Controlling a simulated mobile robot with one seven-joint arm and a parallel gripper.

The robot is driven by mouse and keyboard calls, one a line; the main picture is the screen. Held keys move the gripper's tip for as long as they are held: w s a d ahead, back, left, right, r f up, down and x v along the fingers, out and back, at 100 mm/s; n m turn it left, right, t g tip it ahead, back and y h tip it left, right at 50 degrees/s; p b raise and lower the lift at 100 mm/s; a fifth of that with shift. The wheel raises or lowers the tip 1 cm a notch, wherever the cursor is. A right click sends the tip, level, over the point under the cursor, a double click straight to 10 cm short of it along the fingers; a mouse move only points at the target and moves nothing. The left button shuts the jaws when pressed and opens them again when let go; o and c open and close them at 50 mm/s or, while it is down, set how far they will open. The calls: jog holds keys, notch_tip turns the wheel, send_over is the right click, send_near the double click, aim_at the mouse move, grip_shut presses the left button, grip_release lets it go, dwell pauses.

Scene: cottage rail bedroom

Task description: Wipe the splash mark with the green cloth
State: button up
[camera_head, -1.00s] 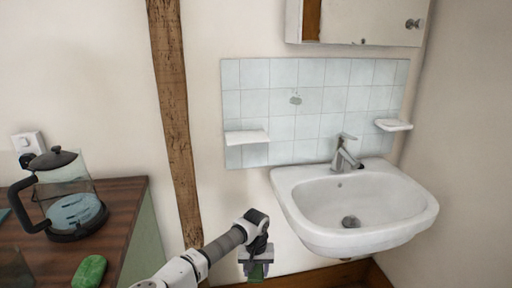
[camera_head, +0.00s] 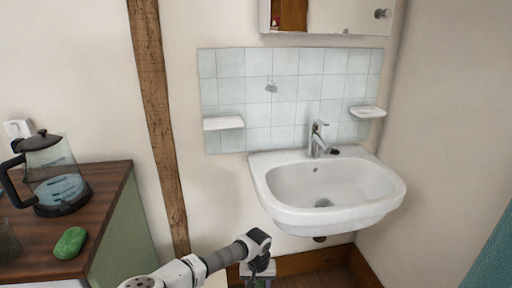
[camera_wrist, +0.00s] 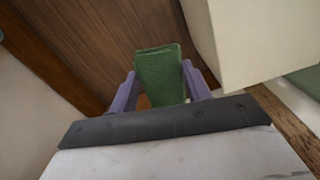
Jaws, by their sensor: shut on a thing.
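The splash mark (camera_head: 271,87) is a small grey spot on the pale tiled splashback (camera_head: 285,115) above the sink in the head view. My gripper (camera_head: 259,280) is low in the head view, below and left of the sink and well apart from the mark. In the wrist view my gripper (camera_wrist: 160,92) is shut on the green cloth (camera_wrist: 159,70), a folded dark green piece between the two purple fingers. In the head view the cloth is mostly cut off at the bottom edge.
The white sink (camera_head: 330,213) with its tap (camera_head: 317,140) juts from the wall under the tiles. Two small shelves (camera_head: 223,123) (camera_head: 367,112) stick out from the tiles. A mirror cabinet (camera_head: 335,18) hangs above. A wooden counter (camera_head: 100,195) at left bears a kettle (camera_head: 58,190) and green soap (camera_head: 70,243).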

jog(key=s+f, duration=1)
jog(key=s, duration=0.2)
jog(key=w+r, duration=0.4)
jog(key=r, duration=0.1)
jog(key=shift+w+a+r, duration=0.3)
jog(key=shift+w+r, duration=0.05)
jog(key=shift+w, duration=0.05)
